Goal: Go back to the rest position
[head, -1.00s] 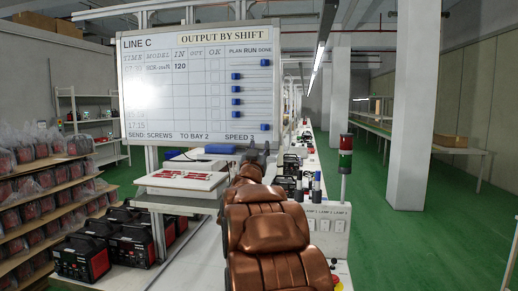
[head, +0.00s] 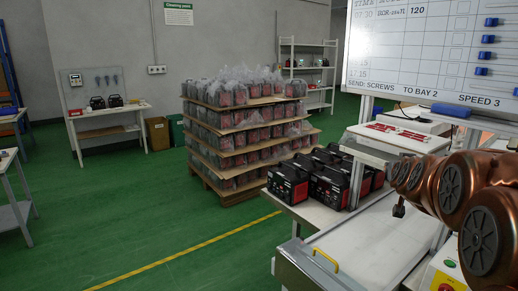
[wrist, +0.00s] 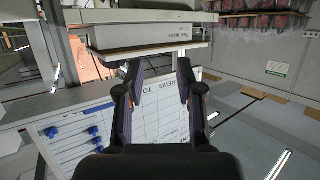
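My copper-coloured arm enters the head view at the right edge, reaching left over the bench. My gripper (head: 399,209) is a small dark shape at its end, in front of the white bench top. In the wrist view, my gripper (wrist: 158,82) has its two black fingers spread apart with nothing between them. The whiteboard (wrist: 110,135) shows upside down behind and below the fingers. It stands at the upper right in the head view (head: 425,65).
Black-and-red units (head: 330,185) stand on the bench left of my arm. A bench with a yellow handle (head: 326,260) is in front. A pallet stack (head: 228,180) of bagged units stands further left. A small table (head: 108,130) is against the wall. Green floor (head: 130,215) is clear between.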

